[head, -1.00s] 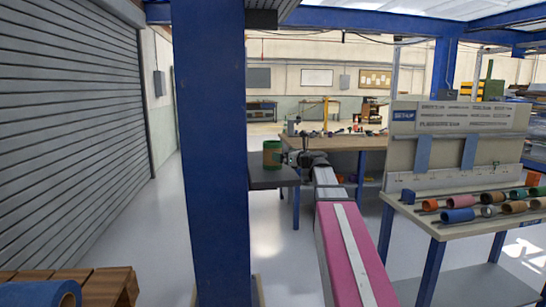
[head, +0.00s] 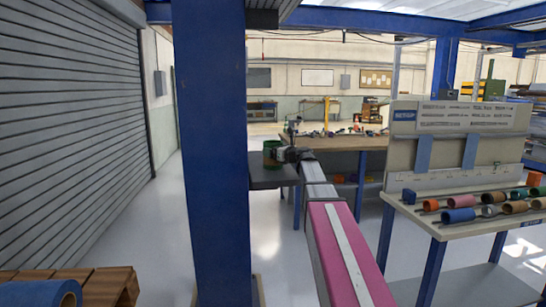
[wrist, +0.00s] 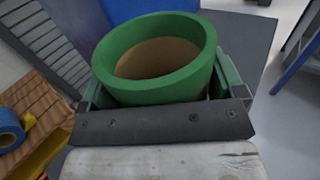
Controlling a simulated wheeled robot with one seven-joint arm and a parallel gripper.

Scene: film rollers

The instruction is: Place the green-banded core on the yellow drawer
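The green-banded core (wrist: 158,92) is a short, wide tube with a green rim and a brown inside. It stands about upright between the two fingers of my gripper (wrist: 160,88), which is shut on it. In the head view the core (head: 269,155) is small, just above the dark grey stand top (head: 270,179). I cannot tell whether it touches that top. My gripper (head: 283,155) reaches it from the right. A yellow part (wrist: 42,150) shows at the lower left of the wrist view; I cannot tell whether it is the yellow drawer.
A blue post (head: 212,150) stands just left of the stand. A workbench (head: 345,142) with small items is behind. A bench (head: 440,222) with several coloured rolls is at right. A wooden pallet (head: 108,285) with a blue roll (head: 45,293) is at lower left.

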